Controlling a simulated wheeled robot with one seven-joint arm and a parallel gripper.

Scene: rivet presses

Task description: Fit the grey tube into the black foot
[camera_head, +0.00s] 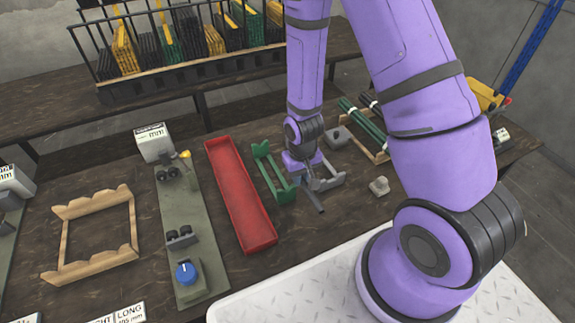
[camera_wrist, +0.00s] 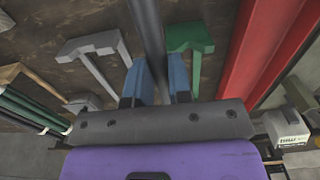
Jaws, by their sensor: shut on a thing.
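My gripper (camera_head: 308,182) is shut on the grey tube (camera_head: 316,199), whose lower end sticks out below the gripper over the table. In the wrist view the tube (camera_wrist: 149,35) runs up between the two blue fingertips (camera_wrist: 160,80). The tube is apart from the red tray; whether it touches the grey stand beneath is unclear. I cannot clearly make out a black foot. A small dark grey block (camera_head: 338,136) stands behind and right of my gripper, and a small pale grey piece (camera_head: 379,186) lies to its right.
A green stand (camera_head: 268,170) and a grey stand (camera_head: 330,182) are close to my gripper. A red tray (camera_head: 240,195) lies left. A wooden rack (camera_head: 376,153) holds green tubes. A gauge board (camera_head: 181,220) and a wooden frame (camera_head: 66,208) stand farther left.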

